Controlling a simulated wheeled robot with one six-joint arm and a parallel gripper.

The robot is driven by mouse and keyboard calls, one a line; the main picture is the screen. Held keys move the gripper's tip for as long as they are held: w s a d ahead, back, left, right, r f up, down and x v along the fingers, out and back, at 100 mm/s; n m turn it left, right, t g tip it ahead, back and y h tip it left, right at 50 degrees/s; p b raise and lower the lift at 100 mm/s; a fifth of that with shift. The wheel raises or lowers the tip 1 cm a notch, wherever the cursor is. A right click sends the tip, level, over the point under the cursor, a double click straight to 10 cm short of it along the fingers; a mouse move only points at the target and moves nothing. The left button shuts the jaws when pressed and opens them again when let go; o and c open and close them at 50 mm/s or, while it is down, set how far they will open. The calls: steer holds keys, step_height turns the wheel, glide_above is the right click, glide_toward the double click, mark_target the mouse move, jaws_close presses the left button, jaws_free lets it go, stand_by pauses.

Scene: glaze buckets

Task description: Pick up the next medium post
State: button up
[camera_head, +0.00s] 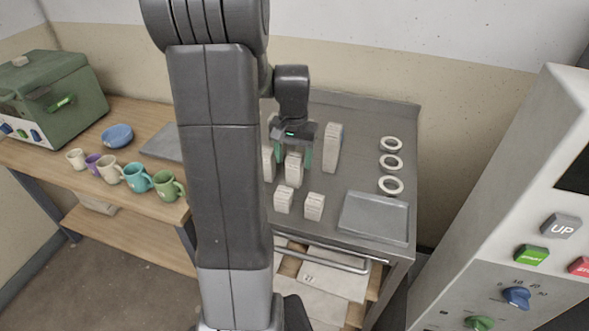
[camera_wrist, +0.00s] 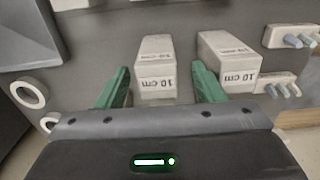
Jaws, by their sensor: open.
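A pale medium post (camera_head: 293,172) stands upright on the grey table, right below my gripper (camera_head: 293,157). In the wrist view this post (camera_wrist: 156,68) is marked "10 cm" and shows between the two green fingers of my gripper (camera_wrist: 161,86). The fingers are open, with gaps on both sides of the post. A second medium post (camera_wrist: 228,62), also marked "10 cm", stands beyond the right finger in the wrist view. It also shows in the head view (camera_head: 268,164), left of the first, partly hidden by my arm.
A taller post (camera_head: 332,148) stands close right of my gripper. Two short posts (camera_head: 284,201) (camera_head: 314,207) stand in front. White rings (camera_head: 391,144) and a grey slab (camera_head: 375,217) lie to the right. Pieces with grey pegs (camera_wrist: 290,38) lie right in the wrist view.

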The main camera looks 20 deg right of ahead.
step_height(320, 180, down, 3)
steer(key=shift+d+f, duration=0.1)
steer(key=shift+f, duration=0.05)
steer(key=shift+c, duration=0.2)
steer(key=c, duration=1.2)
